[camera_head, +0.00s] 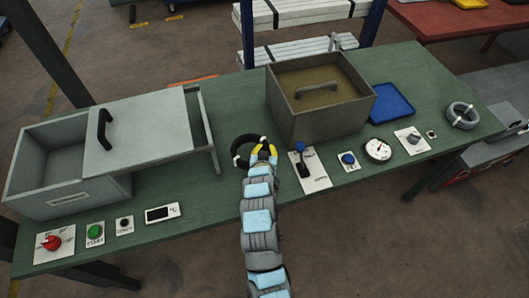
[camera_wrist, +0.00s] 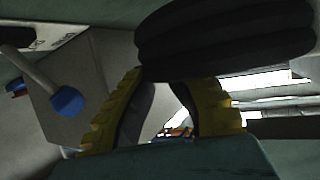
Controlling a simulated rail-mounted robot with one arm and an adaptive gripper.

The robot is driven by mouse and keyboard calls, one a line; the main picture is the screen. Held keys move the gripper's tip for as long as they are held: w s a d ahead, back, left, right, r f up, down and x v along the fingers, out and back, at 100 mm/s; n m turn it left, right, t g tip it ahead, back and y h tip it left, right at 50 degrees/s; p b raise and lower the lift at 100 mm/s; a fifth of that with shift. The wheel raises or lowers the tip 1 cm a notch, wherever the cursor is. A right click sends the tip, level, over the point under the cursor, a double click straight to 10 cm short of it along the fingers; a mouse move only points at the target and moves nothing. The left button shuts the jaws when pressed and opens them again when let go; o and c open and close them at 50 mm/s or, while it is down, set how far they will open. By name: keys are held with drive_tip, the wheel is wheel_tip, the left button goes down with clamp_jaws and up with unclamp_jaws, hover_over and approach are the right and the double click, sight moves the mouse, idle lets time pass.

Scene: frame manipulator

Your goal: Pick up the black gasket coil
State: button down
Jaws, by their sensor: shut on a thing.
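The black gasket coil (camera_head: 239,142) is a dark ring with a pale band, near the middle of the green table. My gripper (camera_head: 264,151) has yellow fingers and is shut on the right side of the coil. In the wrist view the ribbed black coil (camera_wrist: 225,42) fills the top, across the tips of my two yellow fingers (camera_wrist: 175,88). The fingers hide part of the coil. I cannot tell how far the coil is above the table.
A brown-lidded box (camera_head: 300,126) stands behind and right of my gripper, beside a blue tray (camera_head: 392,103). A lever panel (camera_head: 312,180) is close on the right. A grey bin (camera_head: 100,190) is at left.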

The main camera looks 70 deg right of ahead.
drive_tip(key=s+a+r+p, duration=0.3)
drive_tip(key=s+a+r, duration=0.5)
drive_tip(key=a+r, duration=0.1)
drive_tip(key=shift+a+p, duration=0.4)
drive_tip(key=shift+a, duration=0.45)
